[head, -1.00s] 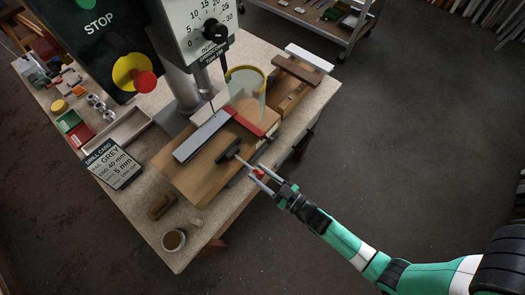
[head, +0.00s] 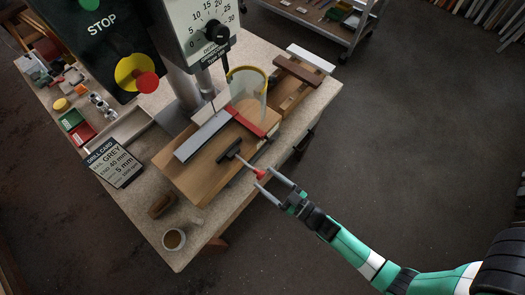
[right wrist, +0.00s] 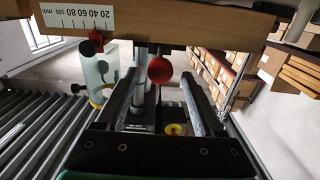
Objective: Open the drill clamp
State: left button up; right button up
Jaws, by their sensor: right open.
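The drill clamp has a dark bar-shaped pad (head: 229,151) at the front edge of the wooden block, beside the grey profile (head: 203,137). A thin rod runs from the pad to a red knob (head: 260,174) that sticks out past the block. My right gripper (head: 265,178) is open and empty just off the knob, its fingertips to either side of the knob's end. In the right wrist view the red knob (right wrist: 160,69) shows between and beyond the two open fingers. My left gripper is not in view.
The drill press head (head: 200,35) and a clear yellow-rimmed guard (head: 246,90) stand over the block. A red stop piece (head: 249,122) lies across the profile's end. A mug (head: 174,240) and a drill card (head: 113,163) are on the bench (head: 220,215). The floor at right is clear.

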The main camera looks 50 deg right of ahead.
jog(key=s+p, duration=0.1)
jog(key=s, duration=0.8)
jog(key=shift+d, duration=0.25)
